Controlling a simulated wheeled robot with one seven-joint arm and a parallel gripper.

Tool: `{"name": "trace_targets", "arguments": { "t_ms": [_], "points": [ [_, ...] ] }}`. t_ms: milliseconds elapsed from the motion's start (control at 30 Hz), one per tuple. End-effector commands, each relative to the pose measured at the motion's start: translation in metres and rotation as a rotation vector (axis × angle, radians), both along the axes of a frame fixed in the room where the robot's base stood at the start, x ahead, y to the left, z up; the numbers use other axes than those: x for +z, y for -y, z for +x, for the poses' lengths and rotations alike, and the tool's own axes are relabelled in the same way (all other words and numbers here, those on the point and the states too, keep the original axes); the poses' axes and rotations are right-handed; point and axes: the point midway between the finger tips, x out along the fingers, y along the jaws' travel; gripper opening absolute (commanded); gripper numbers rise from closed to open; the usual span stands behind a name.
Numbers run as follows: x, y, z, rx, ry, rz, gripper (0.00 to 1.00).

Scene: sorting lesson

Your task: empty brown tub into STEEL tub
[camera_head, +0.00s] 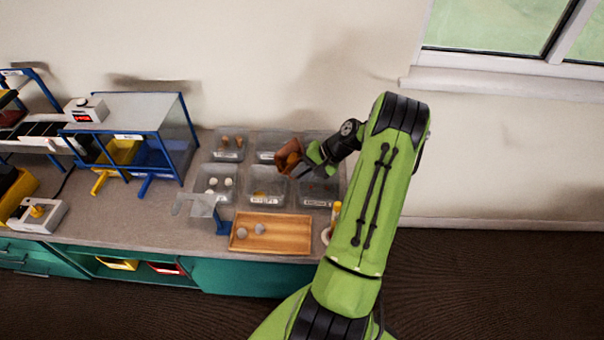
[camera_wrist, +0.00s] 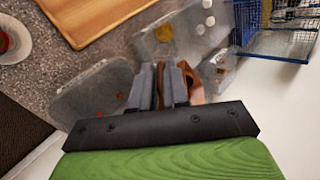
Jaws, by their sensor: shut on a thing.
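My gripper (camera_head: 312,162) is shut on the brown tub (camera_head: 289,156) and holds it tilted above the group of grey see-through tubs. In the wrist view the fingers (camera_wrist: 170,84) grip a brown wall (camera_wrist: 190,82) of it. Its contents cannot be made out. The front middle tub (camera_head: 265,198) holds something yellow. The front right tub (camera_head: 318,198) has small reddish bits in it, clearer in the wrist view (camera_wrist: 75,98). The labels are too small to read, so I cannot tell which is the STEEL tub.
The front left tub (camera_head: 207,171) holds white round pieces; the back left tub (camera_head: 229,156) holds brown pieces. A wooden tray (camera_head: 285,234) with two grey pieces lies at the front. A blue-framed rack (camera_head: 190,122) stands at left. The wall is close behind.

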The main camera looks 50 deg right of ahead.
Motion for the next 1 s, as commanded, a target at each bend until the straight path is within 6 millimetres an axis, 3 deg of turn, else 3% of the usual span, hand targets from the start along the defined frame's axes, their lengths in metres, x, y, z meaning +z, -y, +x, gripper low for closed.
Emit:
{"name": "trace_targets", "arguments": {
  "t_ms": [1000],
  "points": [
    [-0.025, -0.037, 0.022, 0.01, -0.421, -0.745, 0.0]
  ]
}}
